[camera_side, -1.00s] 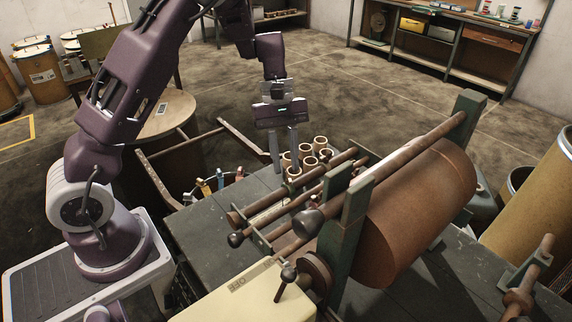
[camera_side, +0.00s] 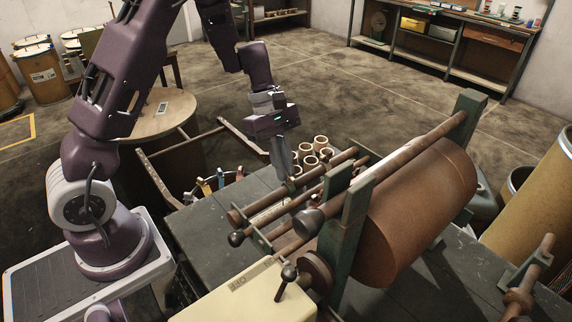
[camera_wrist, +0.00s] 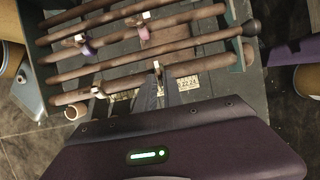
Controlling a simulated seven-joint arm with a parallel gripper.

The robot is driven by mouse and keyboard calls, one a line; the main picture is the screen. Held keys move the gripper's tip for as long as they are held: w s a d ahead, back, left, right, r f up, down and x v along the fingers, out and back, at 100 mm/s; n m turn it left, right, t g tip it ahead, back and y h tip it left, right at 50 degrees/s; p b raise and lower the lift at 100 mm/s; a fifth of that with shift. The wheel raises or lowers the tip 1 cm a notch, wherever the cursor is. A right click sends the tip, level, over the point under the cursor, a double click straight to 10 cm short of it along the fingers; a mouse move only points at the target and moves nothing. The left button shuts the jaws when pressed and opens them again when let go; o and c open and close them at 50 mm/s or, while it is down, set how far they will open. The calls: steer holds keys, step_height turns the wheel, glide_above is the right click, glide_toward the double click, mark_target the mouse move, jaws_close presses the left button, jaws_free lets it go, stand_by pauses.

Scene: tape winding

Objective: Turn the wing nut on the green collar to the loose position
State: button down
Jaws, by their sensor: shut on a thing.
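My gripper (camera_side: 290,184) points down at the near rods of the winding frame. In the wrist view its fingers (camera_wrist: 160,84) are together on a small pale wing nut (camera_wrist: 157,66) at one of the rods. The fingers hide much of the nut and the collar under it, and I cannot make out the collar's green colour. Another pale nut (camera_wrist: 98,92) sits on a nearer rod to the left. A purple collar (camera_wrist: 86,48) and a pale-topped collar (camera_wrist: 143,32) sit on rods farther up.
A large brown roll (camera_side: 420,210) lies beside the rods between green uprights. Several cardboard cores (camera_side: 321,143) stand close behind my gripper. A cream box (camera_side: 235,295) is at the front. A numbered scale (camera_wrist: 187,83) lies by the fingers.

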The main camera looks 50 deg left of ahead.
steer(key=c, duration=1.6)
jaws_free()
steer(key=v, duration=0.7)
